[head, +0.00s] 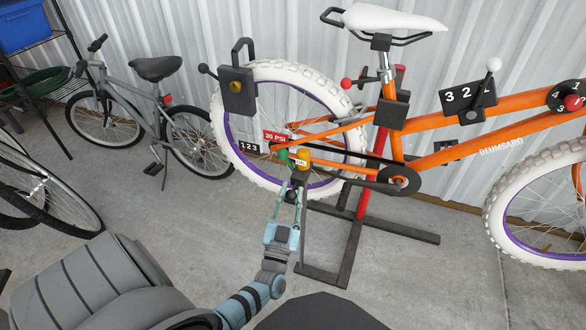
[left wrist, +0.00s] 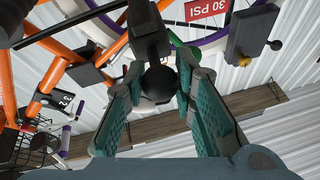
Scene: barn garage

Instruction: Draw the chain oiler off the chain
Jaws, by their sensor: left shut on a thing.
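The chain oiler (head: 299,177) is a small dark block at the rear hub of the orange bicycle (head: 440,155), by the lower run of the chain (head: 340,180). In the left wrist view its black body (left wrist: 148,38) ends in a round black knob (left wrist: 159,84). My left gripper (head: 292,190) reaches up from below. Its green fingers (left wrist: 160,82) are closed on both sides of the knob. Whether the oiler touches the chain cannot be told. My right gripper is not in view.
A yellow-orange part (head: 303,157) and a green part sit just above the oiler. The bicycle hangs on a red and black stand (head: 345,250). A padlock-like box (head: 237,90) is at the rear wheel. A grey bicycle (head: 145,110) stands left. Floor is clear at right.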

